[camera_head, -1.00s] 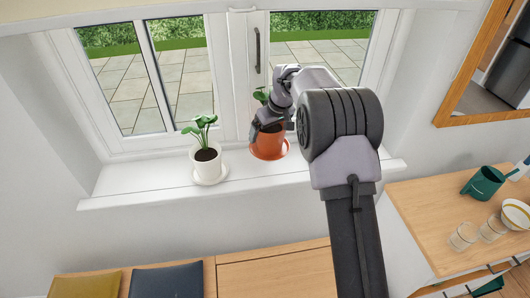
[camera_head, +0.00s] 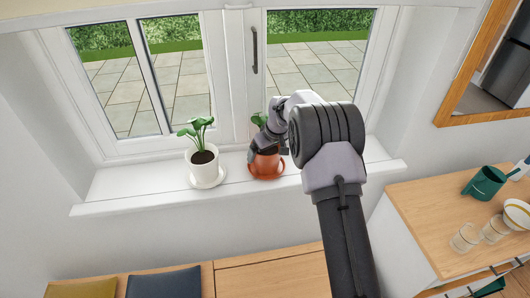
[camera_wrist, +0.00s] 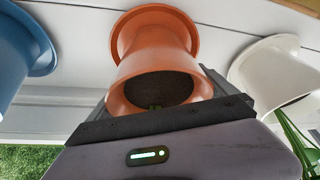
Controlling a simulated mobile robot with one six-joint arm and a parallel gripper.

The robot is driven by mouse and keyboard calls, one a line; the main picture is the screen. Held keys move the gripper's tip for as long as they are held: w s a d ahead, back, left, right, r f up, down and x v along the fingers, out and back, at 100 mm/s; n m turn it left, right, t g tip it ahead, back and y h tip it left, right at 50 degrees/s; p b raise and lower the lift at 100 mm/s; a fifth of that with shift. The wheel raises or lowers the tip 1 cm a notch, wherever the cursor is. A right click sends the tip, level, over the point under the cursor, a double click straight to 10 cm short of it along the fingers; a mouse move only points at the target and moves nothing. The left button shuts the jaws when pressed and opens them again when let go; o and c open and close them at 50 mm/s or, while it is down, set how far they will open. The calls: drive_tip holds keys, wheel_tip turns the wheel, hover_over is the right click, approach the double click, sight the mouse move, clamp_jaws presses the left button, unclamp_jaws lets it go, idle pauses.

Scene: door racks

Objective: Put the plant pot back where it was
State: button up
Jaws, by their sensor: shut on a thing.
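The terracotta plant pot (camera_head: 265,164), with a green plant and an orange saucer at its base, is at the white windowsill, right of the white pot. It is upright. I cannot tell for sure whether its base touches the sill. My gripper (camera_head: 264,147) reaches it from the right and is shut around it. In the wrist view the terracotta pot (camera_wrist: 155,55) appears base up, between the fingers (camera_wrist: 160,118) of my gripper. Part of the plant is hidden behind my arm in the head view.
The white plant pot (camera_head: 203,162) stands on the sill (camera_head: 130,192) close by on the left. A blue pot (camera_wrist: 25,50) shows on the other side in the wrist view; my arm hides it in the head view. The window (camera_head: 185,80) is behind. The sill's left end is clear.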

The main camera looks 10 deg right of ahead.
drive_tip(key=o, duration=1.7)
drive_tip(key=shift+r+p, duration=0.25)
drive_tip(key=shift+p, duration=0.05)
drive_tip(key=v, duration=1.1)
drive_tip(key=shift+r+p, duration=0.15)
drive_tip(key=shift+p, duration=0.25)
drive_tip(key=s+a+r+m, duration=0.3)
drive_tip(key=s+r, duration=1.1)
drive_tip(key=s, duration=0.1)
drive_tip(key=s+a+m+t, duration=0.1)
drive_tip(key=s+m, duration=0.4)
drive_tip(key=s, duration=2)
drive_tip(key=shift+a+m+t, duration=0.3)
drive_tip(key=shift+a+m, duration=0.1)
drive_tip(key=shift+a, duration=0.2)
drive_tip(key=shift+s+f, duration=0.15)
